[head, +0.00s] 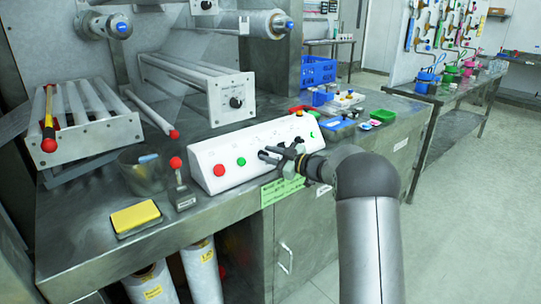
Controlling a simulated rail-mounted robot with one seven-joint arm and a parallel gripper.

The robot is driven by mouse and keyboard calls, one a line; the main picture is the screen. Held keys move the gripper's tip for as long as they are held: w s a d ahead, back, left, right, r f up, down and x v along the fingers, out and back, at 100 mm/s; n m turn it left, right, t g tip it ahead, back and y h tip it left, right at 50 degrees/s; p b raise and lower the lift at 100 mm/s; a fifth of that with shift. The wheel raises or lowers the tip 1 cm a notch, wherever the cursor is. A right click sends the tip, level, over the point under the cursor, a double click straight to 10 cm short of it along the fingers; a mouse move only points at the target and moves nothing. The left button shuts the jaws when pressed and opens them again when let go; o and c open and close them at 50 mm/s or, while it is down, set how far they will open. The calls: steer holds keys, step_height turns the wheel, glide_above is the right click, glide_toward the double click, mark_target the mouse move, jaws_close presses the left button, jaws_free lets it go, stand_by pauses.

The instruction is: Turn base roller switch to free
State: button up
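A white sloped control box (203,160) stands on the steel bench. It has a red button (219,170) and a green button (241,161) at its left, and a small green button (312,134) near its right end. My gripper (268,155) is right up at the box's front face, just right of the left green button. Its dark fingers point at the face and cover that part of it, so any switch there is hidden. I cannot tell whether the fingers are open, or touch anything. Labels on the box are too small to read.
Behind the box is a roller unit (222,103) with a black knob (237,102). A red-ball lever (179,180), a clear container (142,178) and a yellow sponge (136,217) are left of the box. Trays and a blue crate (318,71) are to the right.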

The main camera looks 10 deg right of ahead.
steer(key=shift+d, duration=0.1)
steer(key=v, duration=1.7)
steer(key=shift+s, duration=0.25)
steer(key=shift+w+r, duration=0.1)
steer(key=shift+r, duration=0.05)
step_height(320, 180, up, 9)
steer(key=a+m+t+h+p, duration=0.25)
steer(key=m+h+p, duration=0.45)
steer(key=h, duration=0.4)
steer(key=s+a+f+m+g+p, duration=0.1)
steer(key=s+a+g, duration=0.3)
steer(key=s, duration=0.8)
steer(key=s+a+f+m+g+h+p, duration=0.1)
steer(key=s+a+f+m+g+p, duration=0.1)
steer(key=s, duration=1.1)
steer(key=s+a+f+m+g+h+p, duration=0.1)
steer(key=s+a+m+g+p, duration=0.3)
steer(key=s, duration=0.8)
steer(key=a+f+g, duration=0.1)
steer(key=a+g, duration=0.1)
steer(key=g, duration=0.2)
steer(key=shift+s+a, duration=0.2)
steer(key=shift+s, duration=0.15)
